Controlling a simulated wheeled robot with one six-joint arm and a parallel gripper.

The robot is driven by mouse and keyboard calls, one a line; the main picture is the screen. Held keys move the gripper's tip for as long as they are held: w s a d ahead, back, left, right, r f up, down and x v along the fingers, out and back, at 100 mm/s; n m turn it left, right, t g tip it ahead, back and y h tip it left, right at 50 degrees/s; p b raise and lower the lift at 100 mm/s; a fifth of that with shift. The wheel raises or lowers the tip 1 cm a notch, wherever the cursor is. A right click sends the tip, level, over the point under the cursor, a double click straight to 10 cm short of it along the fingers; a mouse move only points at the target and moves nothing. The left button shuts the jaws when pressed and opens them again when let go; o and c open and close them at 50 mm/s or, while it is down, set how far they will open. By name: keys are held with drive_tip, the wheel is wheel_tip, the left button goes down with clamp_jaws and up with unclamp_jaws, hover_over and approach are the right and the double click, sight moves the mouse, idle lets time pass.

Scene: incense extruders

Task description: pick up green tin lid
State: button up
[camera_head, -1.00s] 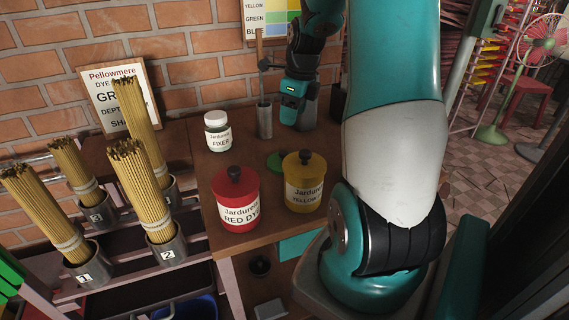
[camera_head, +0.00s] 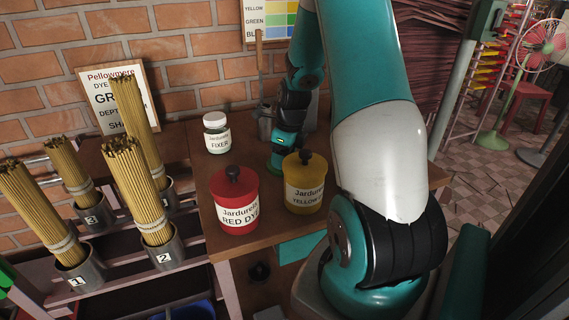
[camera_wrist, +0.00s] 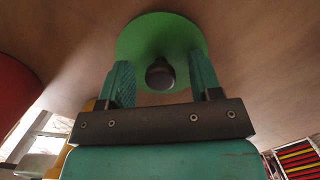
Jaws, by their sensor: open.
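The green tin lid (camera_wrist: 160,32) is a round green disc with a dark knob (camera_wrist: 160,73) at its middle. It lies on the brown table, and in the wrist view the knob sits between my fingers. My gripper (camera_wrist: 162,78) is open, with one teal finger on each side of the knob and apart from it. In the head view, my gripper (camera_head: 277,160) is low over the table behind the yellow dye tin (camera_head: 305,190).
The red dye tin (camera_head: 235,203) stands left of the yellow one, both with dark knobs. A white-capped fixer jar (camera_head: 217,137) stands behind them, left of my gripper. A metal cup (camera_head: 265,127) with a wooden stick is close behind my gripper. Incense bundles (camera_head: 135,190) fill cups at left.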

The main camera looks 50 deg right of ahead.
drive_tip(key=c, duration=1)
drive_tip(key=shift+r, duration=0.1)
